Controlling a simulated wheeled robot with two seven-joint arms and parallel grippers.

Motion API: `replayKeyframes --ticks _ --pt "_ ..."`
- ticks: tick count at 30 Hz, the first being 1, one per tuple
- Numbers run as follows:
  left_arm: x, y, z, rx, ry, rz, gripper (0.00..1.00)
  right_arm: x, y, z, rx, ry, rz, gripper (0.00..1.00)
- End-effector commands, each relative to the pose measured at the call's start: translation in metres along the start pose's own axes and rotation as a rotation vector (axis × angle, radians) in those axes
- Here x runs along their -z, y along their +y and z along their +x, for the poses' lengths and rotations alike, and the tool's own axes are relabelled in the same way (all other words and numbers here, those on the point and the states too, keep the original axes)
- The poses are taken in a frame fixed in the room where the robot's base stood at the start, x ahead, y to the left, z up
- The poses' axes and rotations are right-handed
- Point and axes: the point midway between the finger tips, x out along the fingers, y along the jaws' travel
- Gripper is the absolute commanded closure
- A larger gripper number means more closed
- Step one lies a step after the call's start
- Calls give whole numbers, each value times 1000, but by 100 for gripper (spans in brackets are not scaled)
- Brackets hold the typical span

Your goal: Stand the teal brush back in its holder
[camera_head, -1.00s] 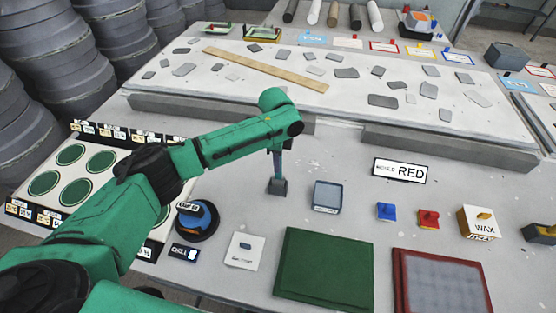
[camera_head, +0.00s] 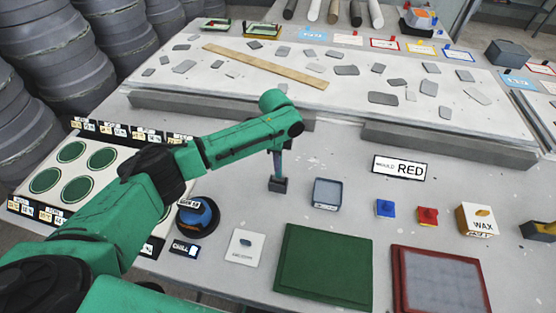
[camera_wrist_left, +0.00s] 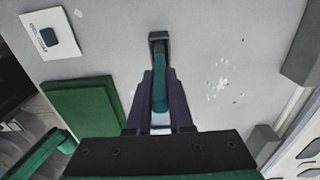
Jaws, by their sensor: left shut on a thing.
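My left gripper (camera_head: 278,160) points down at the middle of the table, below the end of the green arm. In the left wrist view its two dark fingers (camera_wrist_left: 160,105) are shut on the teal brush (camera_wrist_left: 160,88), whose handle shows between them. The small dark holder (camera_head: 278,185) stands on the table directly under the gripper. In the left wrist view the holder (camera_wrist_left: 158,37) is at the far end of the brush, and the brush's end appears to meet it. How deep the brush sits in it is hidden. My right gripper is not in view.
A blue round device (camera_head: 198,216) and white card (camera_head: 246,247) are to the left and front. The green mould (camera_head: 325,268) lies in front. A long pale slab (camera_head: 330,105) with grey pieces lies behind.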

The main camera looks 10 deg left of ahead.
Motion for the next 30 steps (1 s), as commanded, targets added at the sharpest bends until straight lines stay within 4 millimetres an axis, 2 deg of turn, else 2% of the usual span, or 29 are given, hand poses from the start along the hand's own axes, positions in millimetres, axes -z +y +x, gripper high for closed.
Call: replayKeyframes --ticks 6,7,9,20,23,26,30 --pt "0 0 0 0 0 0 100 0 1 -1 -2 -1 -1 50" --pt "0 0 0 1 0 0 69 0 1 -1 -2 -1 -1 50" --pt "0 0 0 1 0 0 46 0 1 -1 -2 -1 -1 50" --pt "0 -1 -4 2 1 0 46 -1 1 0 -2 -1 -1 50" --pt "0 -2 -18 5 2 -1 46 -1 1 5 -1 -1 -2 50" --pt "0 -2 -43 6 3 0 46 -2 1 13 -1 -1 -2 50" --pt "0 -1 -86 7 1 1 46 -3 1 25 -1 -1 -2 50"
